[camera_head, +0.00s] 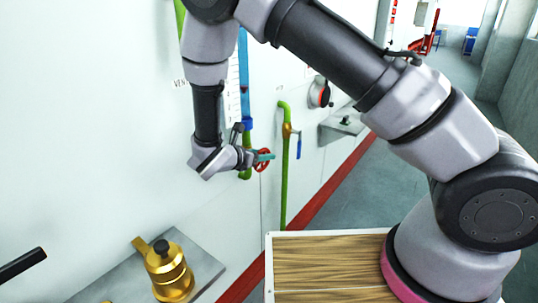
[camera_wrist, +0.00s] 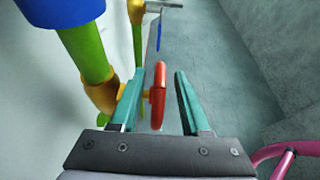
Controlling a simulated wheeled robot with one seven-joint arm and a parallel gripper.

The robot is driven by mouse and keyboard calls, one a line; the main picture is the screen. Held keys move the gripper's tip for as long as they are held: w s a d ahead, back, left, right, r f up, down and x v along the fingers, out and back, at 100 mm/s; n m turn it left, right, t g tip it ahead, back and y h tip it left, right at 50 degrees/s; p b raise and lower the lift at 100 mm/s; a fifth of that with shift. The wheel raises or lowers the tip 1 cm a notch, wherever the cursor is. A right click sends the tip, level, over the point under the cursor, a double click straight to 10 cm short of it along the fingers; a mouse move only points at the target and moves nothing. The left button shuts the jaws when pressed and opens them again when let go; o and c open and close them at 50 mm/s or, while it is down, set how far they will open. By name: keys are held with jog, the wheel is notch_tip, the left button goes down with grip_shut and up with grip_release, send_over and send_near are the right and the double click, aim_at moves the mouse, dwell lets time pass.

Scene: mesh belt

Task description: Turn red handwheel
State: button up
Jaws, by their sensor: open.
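The red handwheel (camera_head: 262,160) is mounted on the green pipe by the white wall in the head view, partly hidden by my gripper (camera_head: 264,156). In the wrist view the handwheel (camera_wrist: 158,95) is seen edge-on between the two teal fingers of my gripper (camera_wrist: 157,97). The fingers are open, one on each side of the wheel. The left finger is close to the wheel's hub side; I cannot tell whether it touches. The right finger is clearly apart from the wheel.
A green pipe with a brass valve and blue lever (camera_head: 298,146) stands to the right of the handwheel. A grey wall shelf (camera_head: 341,128) is farther right. A brass canister (camera_head: 168,270) stands on a shelf at lower left. A wooden-topped surface (camera_head: 325,262) is below my arm.

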jog(key=shift+x, duration=1.5)
grip_shut()
jog(key=shift+a, duration=0.1)
jog(key=t, duration=0.1)
jog(key=t+h, duration=0.1)
jog(key=h, duration=0.1)
jog(key=shift+s+a+r+t, duration=0.2)
jog(key=shift+s+r+t, duration=0.1)
jog(key=shift+t, duration=0.1)
jog(key=t+h, duration=0.2)
jog(key=t, duration=0.1)
jog(key=shift+s+a+r, duration=0.15)
jog(key=shift+r, duration=0.2)
jog(key=t+h, duration=0.2)
jog(key=s+t+h, duration=0.1)
jog(key=shift+a+r+t+h, duration=0.3)
jog(key=shift+a+t, duration=0.05)
jog(key=shift+t, duration=0.05)
